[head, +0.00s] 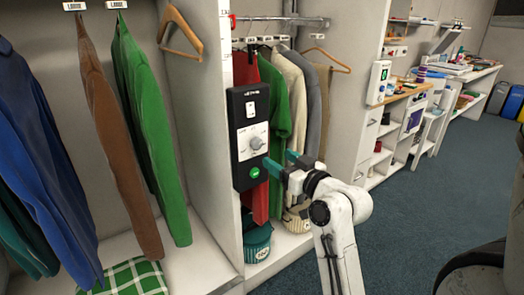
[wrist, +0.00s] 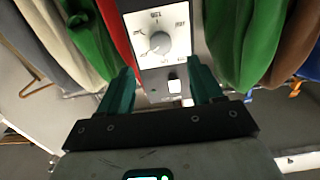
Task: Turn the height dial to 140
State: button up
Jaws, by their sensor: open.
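The height dial (head: 256,143) is a round grey-white knob on a white scale plate, set in a tall black control box on the end of the wardrobe partition. It also shows in the wrist view (wrist: 159,43), where the picture is upside down and the scale numbers are too small to read surely. My gripper (head: 279,160) is open and empty, with its teal fingers pointing at the box, just right of and below the dial. In the wrist view my gripper (wrist: 160,66) has a finger on either side of the dial's line, and the knob lies beyond the fingertips, apart from them.
The black box (head: 236,120) also carries a white switch (head: 250,108) and a green button (head: 254,172). Hanging clothes, such as a green shirt (head: 276,95), are close behind it. A teal basket (head: 257,240) stands below. Blue carpet (head: 410,215) is clear to the right.

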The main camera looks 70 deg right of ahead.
aim_at(258, 145)
jog(key=x, duration=0.8)
jog(key=shift+w+d, duration=0.1)
jog(key=shift+w, duration=0.3)
jog(key=c, duration=1.1)
